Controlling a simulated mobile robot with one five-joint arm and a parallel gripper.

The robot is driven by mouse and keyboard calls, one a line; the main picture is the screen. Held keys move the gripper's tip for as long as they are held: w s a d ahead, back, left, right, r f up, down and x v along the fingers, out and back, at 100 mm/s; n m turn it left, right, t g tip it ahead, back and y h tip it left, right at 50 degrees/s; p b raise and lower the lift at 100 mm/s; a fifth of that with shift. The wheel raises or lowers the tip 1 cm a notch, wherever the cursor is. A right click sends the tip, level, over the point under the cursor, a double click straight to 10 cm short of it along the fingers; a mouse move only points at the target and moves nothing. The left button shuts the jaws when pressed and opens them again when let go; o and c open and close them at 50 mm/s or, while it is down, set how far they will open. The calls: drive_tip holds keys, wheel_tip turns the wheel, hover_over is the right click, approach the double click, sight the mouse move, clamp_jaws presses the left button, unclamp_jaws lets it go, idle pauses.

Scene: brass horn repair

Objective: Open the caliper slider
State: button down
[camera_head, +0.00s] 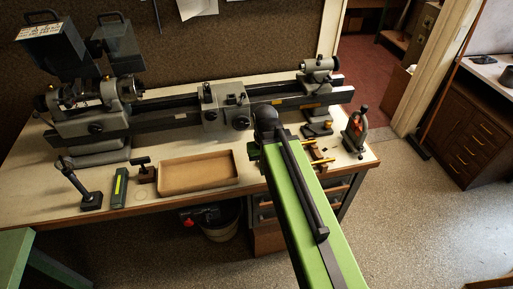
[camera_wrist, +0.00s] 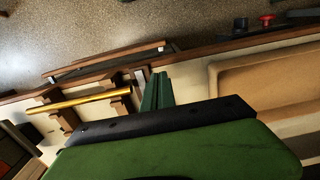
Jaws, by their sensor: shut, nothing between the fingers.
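My gripper (camera_wrist: 157,92) shows in the wrist view as green fingers close together, shut, above the bench between the brass rod and the cardboard-coloured tray. A narrow grey piece (camera_wrist: 140,78) stands right beside the fingers; I cannot tell whether it is part of the caliper or whether they touch. I cannot make out the caliper or its slider for certain in either view. In the head view my green arm covers the bench front there and hides the fingers.
A brass rod (camera_wrist: 80,101) lies across brown wooden blocks beside my gripper. A shallow open tray (camera_head: 197,173) is on the other side; it also shows in the wrist view (camera_wrist: 260,78). A long lathe (camera_head: 180,108) fills the bench's back. A dark stand (camera_head: 92,200) is at front left.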

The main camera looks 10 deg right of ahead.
drive_tip(key=w+r+g+p, duration=0.1)
drive_tip(key=w+r+p, duration=0.15)
drive_tip(key=w, duration=0.55)
drive_tip(key=w+r+g+p, duration=0.2)
drive_tip(key=w+r, duration=0.2)
drive_tip(key=w, duration=0.4)
drive_tip(key=b+x, duration=0.6)
drive_tip(key=x, duration=0.1)
drive_tip(key=b+x, duration=0.3)
drive_tip(key=shift+w+d+f+b, duration=0.15)
drive_tip(key=shift+d+f+b, duration=0.1)
drive_tip(key=shift+f+b, duration=0.2)
drive_tip(key=shift+r, duration=0.1)
drive_tip(key=s, duration=0.3)
drive_tip(key=shift+s, duration=0.4)
drive_tip(key=shift+w, duration=0.1)
